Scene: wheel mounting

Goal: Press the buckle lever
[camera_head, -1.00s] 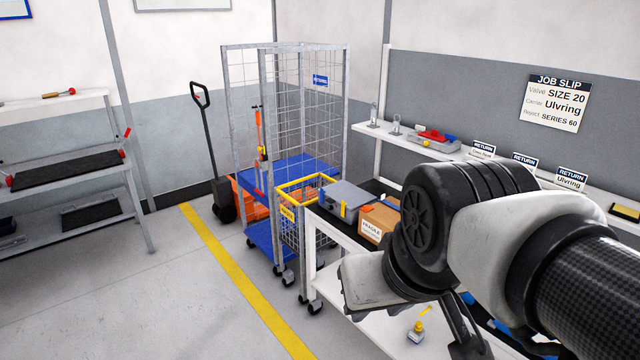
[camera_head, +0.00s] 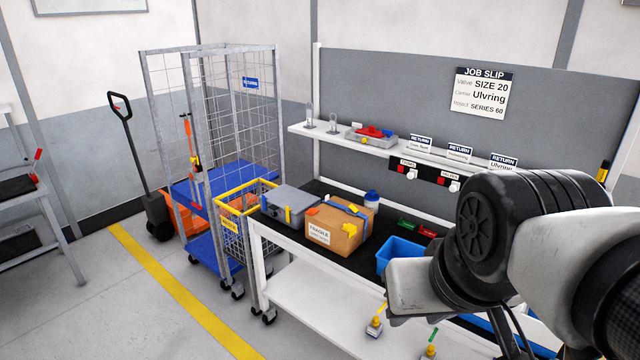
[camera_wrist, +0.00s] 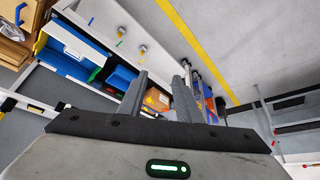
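A cardboard box (camera_head: 339,229) with a white label stands on the black top of the workbench (camera_head: 380,272). A blue strap (camera_head: 347,207) runs over it, with a yellow piece (camera_head: 354,235) on its front right side and an orange piece at its top left. I cannot tell which piece is the buckle lever. A grey case (camera_head: 291,202) with a yellow latch sits left of the box. In the wrist view my gripper (camera_wrist: 162,78) is open and empty, its fingers apart. The cardboard box (camera_wrist: 157,98) shows between them, some distance off.
A blue bin (camera_head: 400,255) stands right of the box, and a blue-capped bottle (camera_head: 371,200) behind it. A yellow-rimmed wire basket (camera_head: 240,230) and a mesh cage trolley (camera_head: 215,130) stand left of the bench. A shelf (camera_head: 350,140) runs behind.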

